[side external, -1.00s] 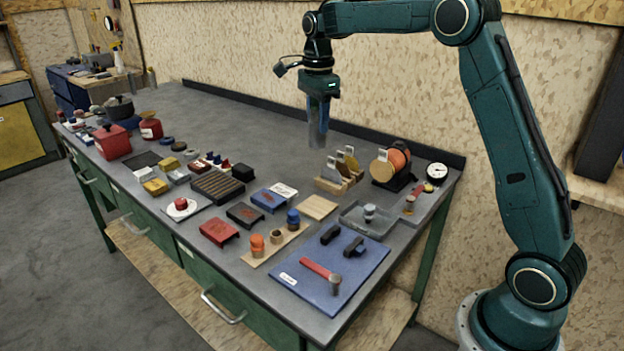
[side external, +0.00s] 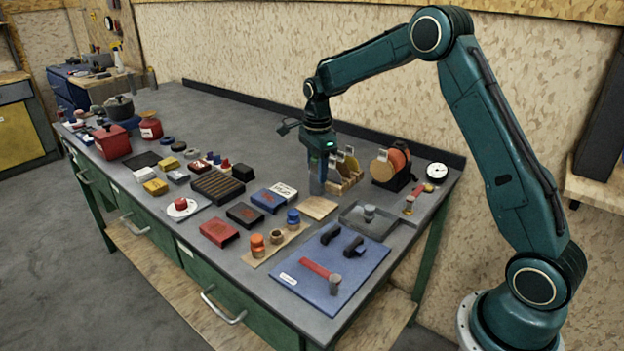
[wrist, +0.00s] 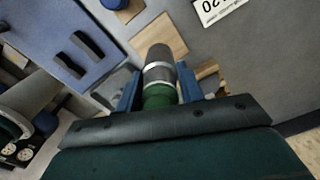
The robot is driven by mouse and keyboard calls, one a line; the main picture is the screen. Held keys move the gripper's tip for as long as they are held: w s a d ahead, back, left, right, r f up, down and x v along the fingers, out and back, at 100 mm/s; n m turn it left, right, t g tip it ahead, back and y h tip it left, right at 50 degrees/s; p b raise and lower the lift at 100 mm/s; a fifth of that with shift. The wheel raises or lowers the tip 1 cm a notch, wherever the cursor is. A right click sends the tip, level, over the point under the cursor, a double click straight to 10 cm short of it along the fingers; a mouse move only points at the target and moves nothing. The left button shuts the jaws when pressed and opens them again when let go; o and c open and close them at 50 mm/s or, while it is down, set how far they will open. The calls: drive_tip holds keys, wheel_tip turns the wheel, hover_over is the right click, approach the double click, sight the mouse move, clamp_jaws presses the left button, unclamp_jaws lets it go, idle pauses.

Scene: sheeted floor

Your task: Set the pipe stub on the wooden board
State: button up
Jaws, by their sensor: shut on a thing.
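The pipe stub is a grey cylinder (wrist: 158,62) with a pale band and a green part in the wrist view. My gripper (wrist: 160,90) is shut on it, one blue finger on each side. In the side view the grey stub (side external: 317,182) hangs below my gripper (side external: 318,160), low over the bench. The plain square wooden board (side external: 319,208) lies flat just in front of it, nearer that camera. The board also shows in the wrist view (wrist: 167,33), past the stub's free end and partly hidden by it. Whether the stub touches anything is unclear.
A wooden rack with upright plates (side external: 346,174) stands close behind right. A grey tray (side external: 384,228) holding a small part, and a blue mat (side external: 338,285) with a hammer, lie to the right. A strip of knobs (side external: 255,260) and boxes lie forward and left.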

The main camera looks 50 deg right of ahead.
sight(317, 183)
drive_tip(key=shift+f, duration=2.1)
drive_tip(key=shift+f, duration=0.1)
drive_tip(key=o, duration=1.2)
wheel_tip(317, 183, up, 12)
drive_tip(key=shift+r, duration=0.1)
